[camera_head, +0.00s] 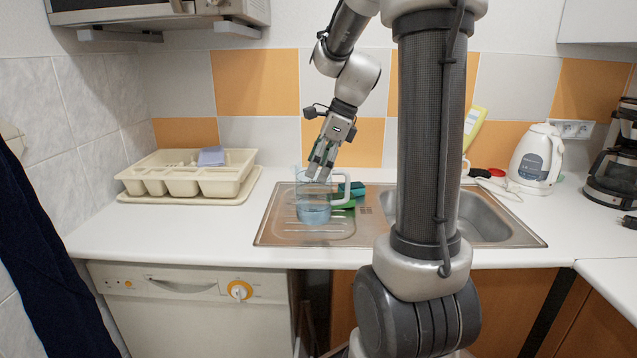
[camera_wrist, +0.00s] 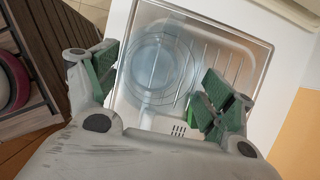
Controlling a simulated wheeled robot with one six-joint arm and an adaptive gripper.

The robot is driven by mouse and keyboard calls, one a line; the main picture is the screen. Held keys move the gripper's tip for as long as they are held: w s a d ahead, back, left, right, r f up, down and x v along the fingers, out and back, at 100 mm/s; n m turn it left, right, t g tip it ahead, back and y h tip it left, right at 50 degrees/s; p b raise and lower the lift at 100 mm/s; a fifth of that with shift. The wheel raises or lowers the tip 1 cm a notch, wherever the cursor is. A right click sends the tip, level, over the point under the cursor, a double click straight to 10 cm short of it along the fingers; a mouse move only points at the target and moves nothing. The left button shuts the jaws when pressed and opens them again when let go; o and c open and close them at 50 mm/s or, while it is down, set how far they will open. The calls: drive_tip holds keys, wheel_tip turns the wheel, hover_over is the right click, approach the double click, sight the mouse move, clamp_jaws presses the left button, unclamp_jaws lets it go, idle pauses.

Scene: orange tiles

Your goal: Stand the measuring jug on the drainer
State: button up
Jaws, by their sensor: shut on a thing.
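The measuring jug (camera_head: 313,207) is clear and bluish, with a pale handle on its right. It stands upright over the ribbed steel drainer (camera_head: 275,232), left of the sink bowl. I cannot tell whether its base touches the drainer. My gripper (camera_head: 321,168) points down at the jug's top and is shut on it. In the wrist view the jug (camera_wrist: 160,66) shows as a see-through round shape between the green-padded fingers of my gripper (camera_wrist: 165,80), with the drainer (camera_wrist: 222,62) behind it.
Green items (camera_head: 346,193) lie just behind and right of the jug. A cream cutlery tray (camera_head: 185,182) stands left on the white counter (camera_head: 170,232). A white kettle (camera_head: 537,158) and a dark coffee maker (camera_head: 612,170) stand right.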

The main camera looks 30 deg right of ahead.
sight(322, 193)
drive_tip(key=shift+f, duration=1.9)
drive_tip(key=o, duration=1.7)
drive_tip(key=shift+f, duration=0.1)
